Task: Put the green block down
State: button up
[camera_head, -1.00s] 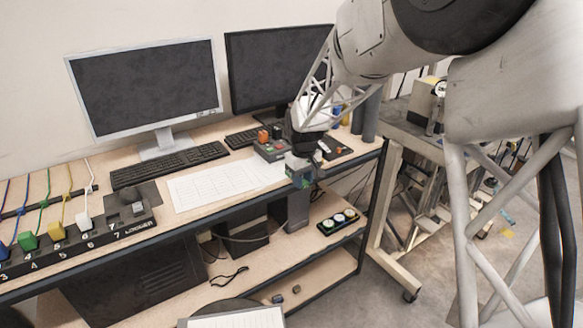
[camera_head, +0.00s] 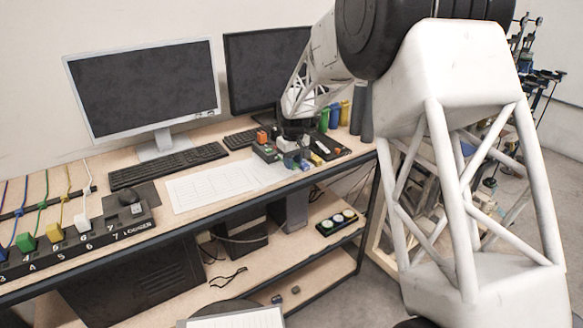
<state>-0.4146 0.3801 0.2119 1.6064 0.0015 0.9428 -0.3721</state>
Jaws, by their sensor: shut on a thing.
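My gripper (camera_head: 297,162) is over the right part of the desk, near its front edge, to the right of the white paper sheets. It is shut on the green block (camera_head: 298,166), which shows only as a small patch between the blue-grey fingers. The block's underside is too small to make out, so I cannot tell whether it touches the desk (camera_head: 232,208). My dark wrist and white lattice arm come in from above and hide part of the area behind.
A dark box with an orange top (camera_head: 263,138) is left of my gripper. A dark tray (camera_head: 330,149) with small coloured pieces is at its right. Green, blue and yellow bottles (camera_head: 334,115) stand behind. White paper sheets (camera_head: 215,187) lie to the left. Two monitors stand at the back.

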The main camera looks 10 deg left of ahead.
aim_at(292, 173)
jog(key=shift+w+a+f, duration=0.1)
jog(key=shift+w+a, duration=0.15)
jog(key=shift+w, duration=0.3)
jog(key=shift+w+a, duration=0.25)
jog(key=shift+w, duration=0.3)
jog(key=shift+f, duration=1.75)
jog(key=shift+f, duration=0.15)
jog(key=o, duration=1)
jog(key=shift+r, duration=6.15)
jog(key=shift+d, duration=0.1)
